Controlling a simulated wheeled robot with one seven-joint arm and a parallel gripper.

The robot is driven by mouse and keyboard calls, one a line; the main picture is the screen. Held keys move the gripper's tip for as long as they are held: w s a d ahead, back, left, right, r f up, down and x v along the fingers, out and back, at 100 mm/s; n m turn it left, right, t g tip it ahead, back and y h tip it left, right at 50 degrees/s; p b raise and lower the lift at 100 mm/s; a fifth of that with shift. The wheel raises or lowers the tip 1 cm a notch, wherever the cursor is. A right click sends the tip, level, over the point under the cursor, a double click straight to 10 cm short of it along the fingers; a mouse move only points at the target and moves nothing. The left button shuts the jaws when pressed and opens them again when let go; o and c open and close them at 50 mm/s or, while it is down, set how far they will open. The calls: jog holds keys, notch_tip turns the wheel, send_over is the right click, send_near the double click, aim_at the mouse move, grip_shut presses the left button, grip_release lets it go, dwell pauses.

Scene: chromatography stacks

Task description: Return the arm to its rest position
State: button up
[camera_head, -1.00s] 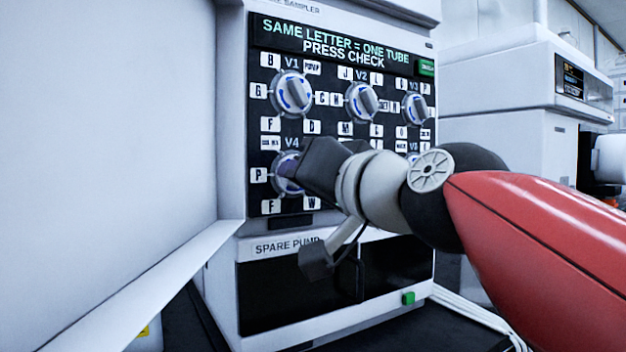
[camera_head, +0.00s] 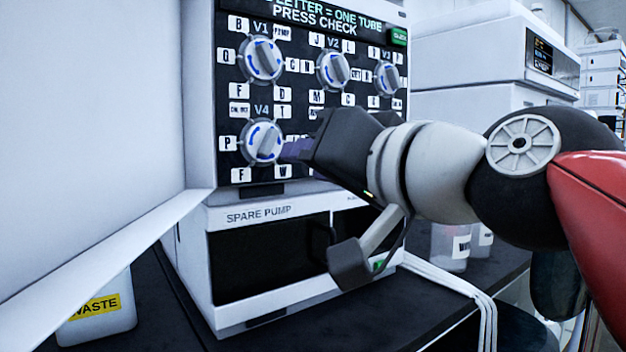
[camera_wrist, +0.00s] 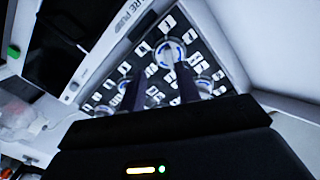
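My gripper (camera_head: 294,148) is just right of the V4 knob (camera_head: 262,143) on the valve panel (camera_head: 283,190). The knob's face is now uncovered, and the gripper looks clear of it. In the wrist view, the two dark fingers of my gripper (camera_wrist: 159,84) stand apart with nothing between them. A round knob (camera_wrist: 171,52) shows beyond the fingertips. My arm reaches in from the right and hides the lower right part of the panel.
Knobs V1 (camera_head: 262,60), V2 (camera_head: 333,70) and V3 (camera_head: 388,78) sit above. The spare pump (camera_head: 225,217) is below. A waste container (camera_head: 98,325) stands at lower left. Labelled bottles (camera_head: 450,248) stand behind my arm. White tubes (camera_head: 455,284) run along the bench.

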jog(key=d+f+g+h+p, duration=0.2)
jog(key=d+f+h, duration=0.15)
jog(key=f, duration=0.65)
jog(key=d+f+g+h+p, duration=0.2)
jog(key=d+f+h, duration=0.15)
jog(key=f, duration=0.65)
jog(key=s+d+f+g+h+p, duration=0.1)
jog(key=s+d+f+g, duration=0.1)
jog(key=f, duration=0.5)
jog(key=s+d+f+m+g+h+p, duration=0.1)
jog(key=s+d+f+g+h, duration=0.1)
jog(key=s+d+f, duration=0.3)
notch_tip(320, 180, down, 3)
jog(key=shift+s+d+r+g, duration=0.15)
jog(key=shift+s+d+g, duration=0.2)
jog(key=shift+d, duration=0.25)
jog(key=shift+c, duration=0.4)
